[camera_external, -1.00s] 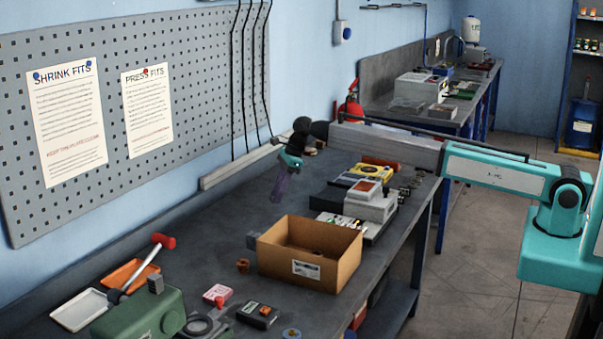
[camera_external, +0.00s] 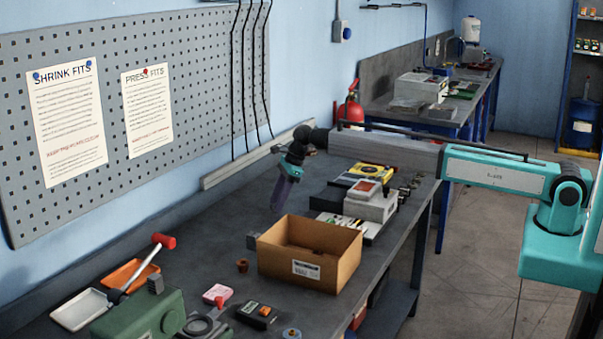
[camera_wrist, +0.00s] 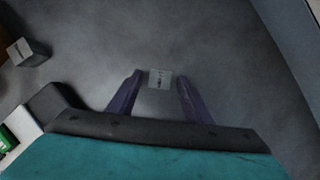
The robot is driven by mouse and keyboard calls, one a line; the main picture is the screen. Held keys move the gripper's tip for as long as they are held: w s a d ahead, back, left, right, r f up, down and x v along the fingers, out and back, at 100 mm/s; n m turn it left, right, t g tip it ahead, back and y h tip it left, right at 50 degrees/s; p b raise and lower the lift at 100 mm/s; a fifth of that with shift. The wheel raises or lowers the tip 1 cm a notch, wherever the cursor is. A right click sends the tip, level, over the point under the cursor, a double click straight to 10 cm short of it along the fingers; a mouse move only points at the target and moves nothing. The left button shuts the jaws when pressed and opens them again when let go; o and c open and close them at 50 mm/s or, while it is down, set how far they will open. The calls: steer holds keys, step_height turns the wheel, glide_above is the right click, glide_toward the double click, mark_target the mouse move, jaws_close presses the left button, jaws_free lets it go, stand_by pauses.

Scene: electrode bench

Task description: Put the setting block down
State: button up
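A small pale grey block with a dark mark (camera_wrist: 160,79) shows between the fingertips in the wrist view; I take it as the setting block. My gripper (camera_wrist: 160,74) has two purple fingers spread apart, with a narrow dark gap on each side of this block. I cannot tell how far the block is below the tips. In the external view my gripper (camera_external: 277,209) points down over the bench behind the cardboard box, and no block can be made out at its tips.
The open cardboard box (camera_external: 335,268) stands in front of my gripper. A small grey block (camera_external: 252,241) sits by its left corner. A grey labelled block also shows in the wrist view (camera_wrist: 27,52). White instruments (camera_external: 370,207) stand right. The bench (camera_external: 225,228) left of my gripper is clear.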

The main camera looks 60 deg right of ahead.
steer(key=shift+r, duration=0.1)
steer(key=b+v, duration=0.2)
steer(key=v, duration=1)
steer(key=shift+b, duration=0.3)
stand_by(0.4)
